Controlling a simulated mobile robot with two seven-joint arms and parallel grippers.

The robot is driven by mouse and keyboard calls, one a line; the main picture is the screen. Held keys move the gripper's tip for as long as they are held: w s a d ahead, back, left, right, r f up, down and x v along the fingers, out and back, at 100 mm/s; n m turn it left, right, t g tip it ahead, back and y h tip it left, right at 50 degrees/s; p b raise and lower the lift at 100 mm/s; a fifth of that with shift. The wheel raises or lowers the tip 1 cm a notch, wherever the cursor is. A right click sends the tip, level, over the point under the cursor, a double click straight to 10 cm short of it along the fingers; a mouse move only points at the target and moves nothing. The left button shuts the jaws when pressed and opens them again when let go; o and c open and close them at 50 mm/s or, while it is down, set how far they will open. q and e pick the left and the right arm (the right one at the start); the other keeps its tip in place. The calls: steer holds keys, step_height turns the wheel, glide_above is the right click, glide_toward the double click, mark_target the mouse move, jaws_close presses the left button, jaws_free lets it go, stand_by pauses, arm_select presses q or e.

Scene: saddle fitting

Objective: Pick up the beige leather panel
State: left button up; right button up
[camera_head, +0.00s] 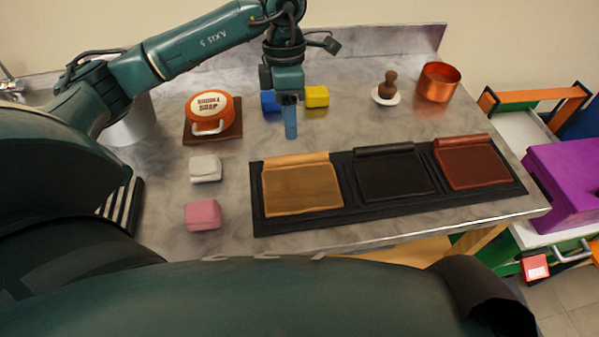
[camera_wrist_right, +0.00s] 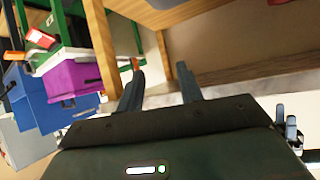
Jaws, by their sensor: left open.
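The beige leather panel (camera_head: 302,190) lies flat at the left end of a long black tray (camera_head: 380,206), with a rolled edge at its back. My left gripper (camera_head: 290,122) points down over the counter, behind the panel and apart from it. Its fingers overlap in the head view, and it is open with nothing seen in it. In the right wrist view my right gripper (camera_wrist_right: 159,88) has its two fingers apart with nothing between them. The panel is not in that view.
Beside the beige panel lie a black panel (camera_head: 394,176) and a red-brown panel (camera_head: 472,166). Left are a white block (camera_head: 205,168), a pink block (camera_head: 202,215) and an orange soap tin (camera_head: 210,107). Blue (camera_head: 269,101) and yellow (camera_head: 317,97) blocks stand near the left gripper.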

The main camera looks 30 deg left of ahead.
mark_target(291, 157)
arm_select(q)
steer(key=f, duration=0.3)
steer(key=s+d+f+p, duration=0.1)
steer(key=f, duration=0.5)
steer(key=shift+s+d+p, duration=0.2)
steer(key=shift+s+p, duration=0.05)
steer(key=shift+p, duration=0.1)
steer(key=shift+c, duration=0.2)
jaws_close()
steer(key=shift+s, duration=0.1)
